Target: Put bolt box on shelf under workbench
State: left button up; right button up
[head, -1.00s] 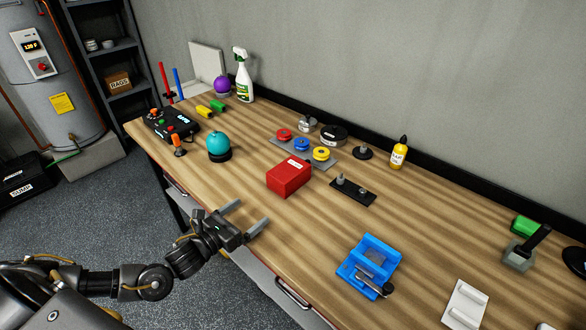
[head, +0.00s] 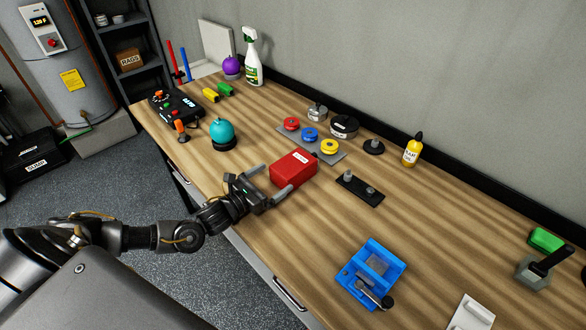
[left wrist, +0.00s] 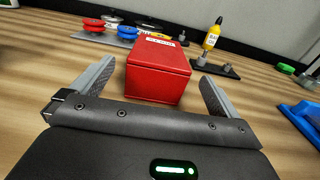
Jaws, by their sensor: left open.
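The bolt box is a red box with a white label (head: 294,168) on the wooden workbench (head: 235,245). My left gripper (head: 268,181) is open at the near left side of the box, its fingers reaching toward it. In the left wrist view the red box (left wrist: 157,72) sits between the two spread fingers, ahead of the gripper body. I cannot tell whether a finger touches it. The shelf under the workbench is hidden; only drawer fronts show below the top's edge. My right gripper is not in view.
Behind the box is a grey tray with red, blue and yellow spools (head: 310,135). A black plate with pegs (head: 360,189) lies to its right. A teal ball (head: 222,131) stands to the left, a blue holder (head: 372,272) nearer right. The bench front beside my arm is clear.

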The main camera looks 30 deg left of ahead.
aim_at(277, 174)
pick_arm(q)
jog(key=shift+w+d, duration=0.1)
jog(key=shift+w, duration=0.15)
jog(key=shift+w+r, duration=0.1)
jog(key=shift+r, duration=0.05)
jog(key=p+x, duration=0.2)
jog(key=x, duration=0.3)
jog(key=shift+c, duration=0.4)
jog(key=c, duration=1.1)
